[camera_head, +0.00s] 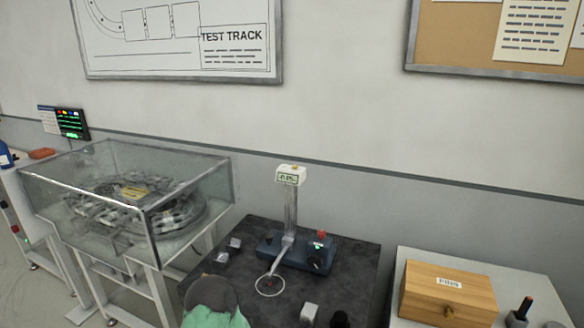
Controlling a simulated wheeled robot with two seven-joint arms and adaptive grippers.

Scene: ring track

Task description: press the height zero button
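A height gauge stands on a dark grey table (240,281), right of centre. It has a pale upright post (290,210) and a small white display head (290,176) with a green readout too small to read. A small yellowish spot (295,168) is on top of the head. The dark blue base (273,246) carries a red knob or button (321,234), a small green light or button (317,246) and a black knob (315,261). I cannot tell which of these is the height zero button. Neither of my grippers is in view.
A glass-walled case (95,205) with a ring track (135,205) stands at left. A wooden box (448,293) sits on a pale table at right. A green cloth (215,318) is at the bottom.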

